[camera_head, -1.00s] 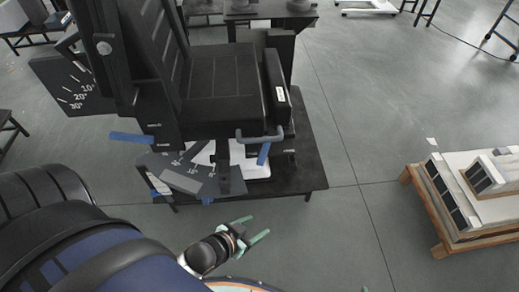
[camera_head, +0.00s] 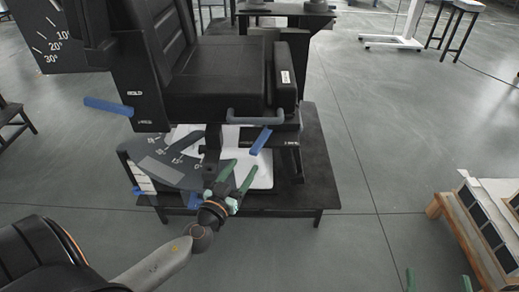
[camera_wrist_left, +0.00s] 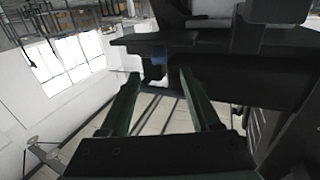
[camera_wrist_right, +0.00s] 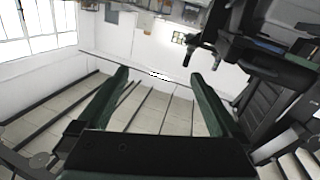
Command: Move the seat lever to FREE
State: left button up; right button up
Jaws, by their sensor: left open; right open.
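A black seat (camera_head: 215,75) on a column stands on a dark low table. A blue lever (camera_head: 108,106) sticks out left from its side panel, beside two small white labels, the upper apparently HOLD; the lower is too small to read surely. Another blue lever (camera_head: 260,141) hangs tilted under the seat's front right. I cannot tell for sure which is the seat lever. My left gripper (camera_head: 237,174) is open and empty, low in front of the column, below the right blue lever. My right gripper (camera_head: 438,281) is open at the bottom edge, fingertips only, away from the seat.
A grey bar handle (camera_head: 256,115) runs along the seat's front. A dark angle-scale plate (camera_head: 165,160) sits left of the column, with a blue piece (camera_head: 138,191) at its lower edge. The dark table (camera_head: 318,170) has free floor to its right.

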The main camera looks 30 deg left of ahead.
pick_arm(q)
jog(key=p, duration=0.1)
send_near(260, 141)
jog(key=w, duration=0.6)
jog(key=w+a, duration=0.1)
jog(key=w, duration=0.1)
jog(key=shift+w+a+f, duration=0.15)
jog(key=shift+w+a, duration=0.1)
jog(key=shift+w, duration=0.65)
pick_arm(e)
notch_tip(260, 141, down, 9)
jog(key=s+m+g+h, duration=0.1)
jog(key=s+g, duration=0.1)
jog(key=g, duration=0.1)
jog(key=shift+r+g, duration=0.2)
jog(key=shift+g, duration=0.1)
jog(key=shift+d, duration=0.1)
pick_arm(q)
grip_shut()
